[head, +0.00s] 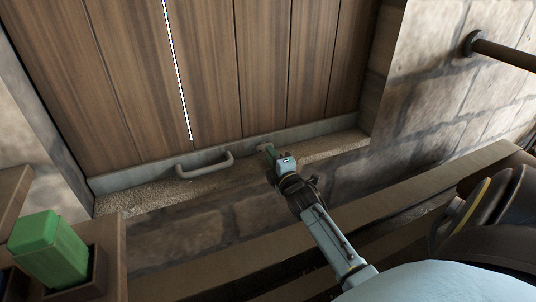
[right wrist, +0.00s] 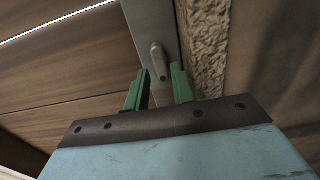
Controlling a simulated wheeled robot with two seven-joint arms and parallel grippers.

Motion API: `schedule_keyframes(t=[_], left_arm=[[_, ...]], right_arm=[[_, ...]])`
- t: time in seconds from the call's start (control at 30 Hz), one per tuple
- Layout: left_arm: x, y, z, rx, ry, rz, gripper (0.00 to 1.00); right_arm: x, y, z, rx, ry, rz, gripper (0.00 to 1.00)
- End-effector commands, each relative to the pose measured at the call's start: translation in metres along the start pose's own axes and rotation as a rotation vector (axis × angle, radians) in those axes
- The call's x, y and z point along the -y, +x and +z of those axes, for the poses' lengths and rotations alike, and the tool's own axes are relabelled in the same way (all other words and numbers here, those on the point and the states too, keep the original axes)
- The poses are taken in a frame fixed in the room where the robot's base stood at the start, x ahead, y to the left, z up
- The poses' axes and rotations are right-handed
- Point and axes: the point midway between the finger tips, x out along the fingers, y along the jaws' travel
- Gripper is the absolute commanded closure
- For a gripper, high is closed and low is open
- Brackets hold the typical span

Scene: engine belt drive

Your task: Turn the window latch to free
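The window latch (right wrist: 159,62) is a small pale metal lever on the grey bottom rail of the wooden shutter. In the right wrist view it stands between and just beyond the green fingertips of my right gripper (right wrist: 156,85). The fingers are apart, with a gap around the latch, and I see no clear contact. In the head view my right gripper (head: 268,150) reaches the rail, and the latch (head: 264,147) is mostly hidden by it. My left gripper is not in view.
A grey bar handle (head: 205,167) sits on the rail left of the latch. The rough stone sill (head: 150,192) runs below the shutter (head: 210,75). A green block (head: 45,245) stands in a wooden holder at lower left. A dark pipe (head: 505,52) juts from the right wall.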

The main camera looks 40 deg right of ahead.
Motion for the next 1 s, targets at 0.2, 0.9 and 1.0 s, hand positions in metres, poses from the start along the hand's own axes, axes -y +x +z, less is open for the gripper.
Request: schedule_keyframes(t=[0.2, 0.9, 1.0], left_arm=[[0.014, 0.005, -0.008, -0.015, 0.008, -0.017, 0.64], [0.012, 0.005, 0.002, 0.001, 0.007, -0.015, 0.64], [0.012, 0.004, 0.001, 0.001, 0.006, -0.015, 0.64]], right_arm=[[0.000, 0.024, 0.000, 0.000, 0.001, 0.001, 0.75], [0.000, 0.027, 0.000, 0.000, 0.003, -0.001, 1.00], [0.000, 0.027, 0.000, 0.000, 0.013, -0.001, 1.00]])
